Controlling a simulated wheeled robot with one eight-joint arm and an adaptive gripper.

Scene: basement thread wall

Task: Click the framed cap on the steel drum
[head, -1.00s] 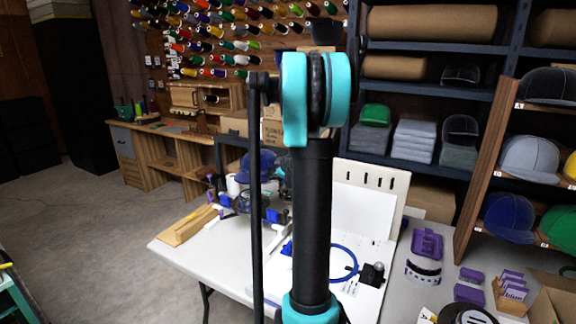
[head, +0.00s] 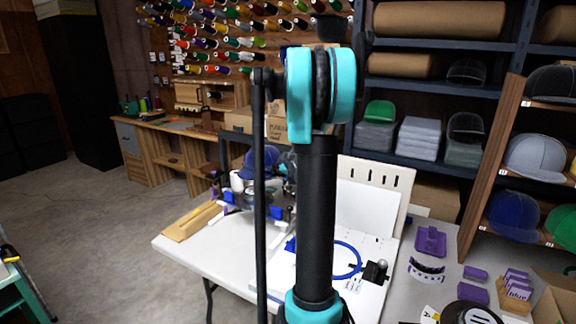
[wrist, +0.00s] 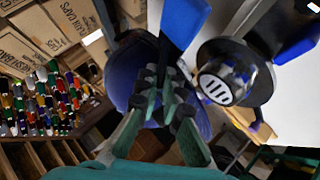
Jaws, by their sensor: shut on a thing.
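The blue cap (head: 262,160) shows in the head view left of my arm, above the white table. In the wrist view the blue cap (wrist: 122,72) is behind my fingertips, with dark frame parts around it. My gripper (wrist: 166,85) has teal fingers with black pads, nearly together and shut on part of the framed cap; the exact grip point is hard to see. A dark round drum-like part (wrist: 240,62) with a pale slotted disc is right of the fingers, apart from them. In the head view my arm hides the gripper.
A white slotted board (head: 370,185) stands behind. Purple pieces (head: 431,240) lie at right. Cap shelves (head: 490,190) stand at far right; open floor lies left.

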